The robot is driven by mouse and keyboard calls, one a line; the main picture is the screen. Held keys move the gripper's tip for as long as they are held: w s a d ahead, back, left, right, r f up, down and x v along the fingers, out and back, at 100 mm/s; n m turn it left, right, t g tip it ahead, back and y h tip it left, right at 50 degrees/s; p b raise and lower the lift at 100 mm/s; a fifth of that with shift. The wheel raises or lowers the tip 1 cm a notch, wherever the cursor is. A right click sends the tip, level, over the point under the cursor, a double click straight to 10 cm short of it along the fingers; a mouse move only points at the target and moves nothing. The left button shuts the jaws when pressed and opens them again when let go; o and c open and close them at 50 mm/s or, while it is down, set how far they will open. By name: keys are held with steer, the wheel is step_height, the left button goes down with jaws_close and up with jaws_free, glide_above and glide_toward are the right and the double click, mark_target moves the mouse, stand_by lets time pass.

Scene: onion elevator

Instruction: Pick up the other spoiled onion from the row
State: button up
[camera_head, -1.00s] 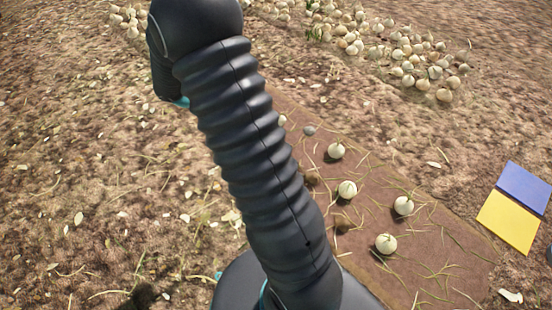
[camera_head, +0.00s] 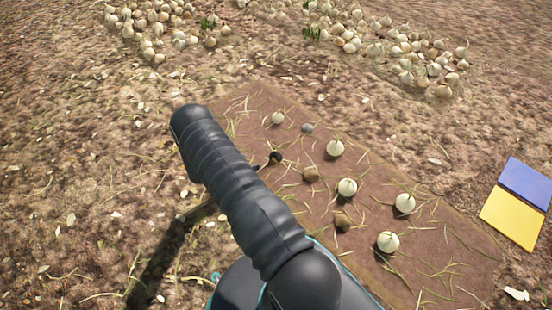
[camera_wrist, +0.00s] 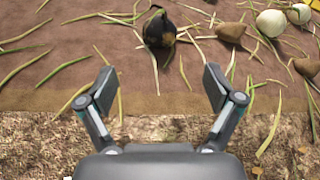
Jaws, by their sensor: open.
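A dark, nearly black onion (camera_head: 275,158), which looks spoiled, lies on the brown strip (camera_head: 245,100), just right of my arm in the head view. In the wrist view the dark onion (camera_wrist: 159,30) lies at top centre, beyond my fingertips. My gripper (camera_wrist: 160,85) is open and empty, its two fingers spread apart over the strip's near edge. The dark onion is ahead of the gap between them, not touched. In the head view my gripper is hidden behind my arm.
Several white onions (camera_head: 347,187) and brown lumps (camera_head: 342,221) lie on the strip to the right. A greyish lump (camera_head: 308,128) is farther back. Blue (camera_head: 526,183) and yellow (camera_head: 511,218) panels lie at right. Onion heaps (camera_head: 420,65) are at the back. Bare soil is at left.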

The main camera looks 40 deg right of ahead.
mark_target(271, 157)
steer(key=shift+s+d+f, duration=0.1)
steer(key=shift+d+f, duration=0.25)
steer(key=shift+f, duration=0.05)
steer(key=x, duration=0.7)
steer(key=shift+d+b, duration=0.25)
steer(key=shift+b, duration=0.15)
steer(key=shift+b+x, duration=0.35)
steer(key=shift+x, duration=2.5)
steer(key=shift+r, duration=0.2)
steer(key=c, duration=1.3)
